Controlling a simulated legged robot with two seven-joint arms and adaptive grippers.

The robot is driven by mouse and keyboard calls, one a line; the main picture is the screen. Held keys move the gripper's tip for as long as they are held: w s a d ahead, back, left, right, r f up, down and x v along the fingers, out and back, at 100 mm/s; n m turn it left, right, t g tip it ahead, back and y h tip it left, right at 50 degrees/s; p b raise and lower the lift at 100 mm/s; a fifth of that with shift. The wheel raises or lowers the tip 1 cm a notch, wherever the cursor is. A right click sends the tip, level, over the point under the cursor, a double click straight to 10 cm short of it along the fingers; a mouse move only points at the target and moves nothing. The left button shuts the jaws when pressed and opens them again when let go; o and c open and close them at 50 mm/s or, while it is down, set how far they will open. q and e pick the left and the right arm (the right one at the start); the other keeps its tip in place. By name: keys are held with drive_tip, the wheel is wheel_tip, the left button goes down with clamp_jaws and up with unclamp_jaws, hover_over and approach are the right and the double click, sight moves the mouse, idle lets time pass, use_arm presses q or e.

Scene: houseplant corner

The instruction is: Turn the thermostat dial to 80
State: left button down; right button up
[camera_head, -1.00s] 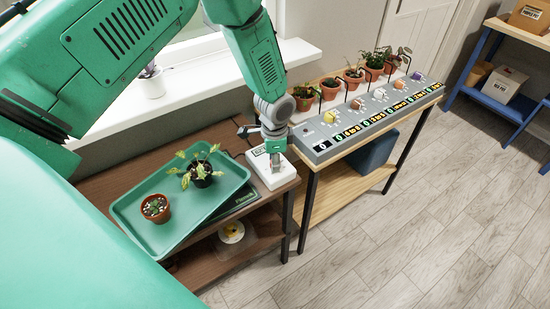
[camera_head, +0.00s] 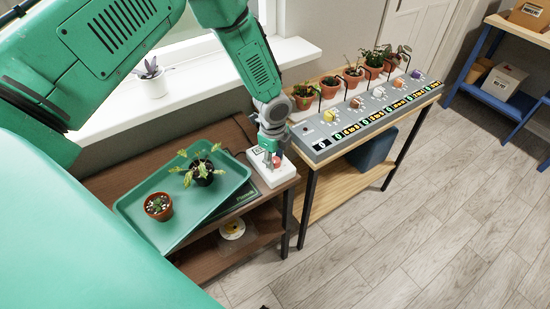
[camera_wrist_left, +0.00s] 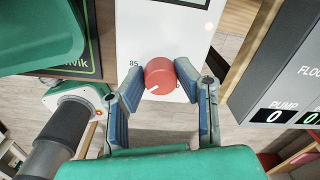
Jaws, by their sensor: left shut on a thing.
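The thermostat is a white box (camera_head: 284,179) on the right end of the dark brown table; it also shows in the left wrist view (camera_wrist_left: 150,28). Its red dial (camera_wrist_left: 160,76) has a white pointer line, which points toward the lower left in the wrist view. A mark "85" is readable left of the dial; other marks are hidden by the fingers. My left gripper (camera_wrist_left: 156,85) is shut on the dial, with one blue-padded finger on each side. In the head view the left gripper (camera_head: 272,155) comes down from above onto the box. My right gripper is not in view.
A green tray (camera_head: 226,206) with two potted plants lies left of the thermostat. A grey control panel (camera_head: 385,108) with several knobs and number displays stands close on the right, with potted plants behind it. Open floor lies in front.

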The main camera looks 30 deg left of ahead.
sight(274, 160)
use_arm(q)
drive_tip(key=shift+w+r+m, duration=0.1)
drive_tip(key=shift+w+m, duration=0.15)
drive_tip(key=shift+m, duration=0.05)
drive_tip(key=c, duration=1.2)
unclamp_jaws()
drive_tip(key=shift+s, duration=0.1)
drive_tip(key=r, duration=1.1)
drive_tip(key=shift+s+a+r, duration=0.1)
drive_tip(key=shift+s+r, duration=0.1)
drive_tip(key=shift+r, duration=0.15)
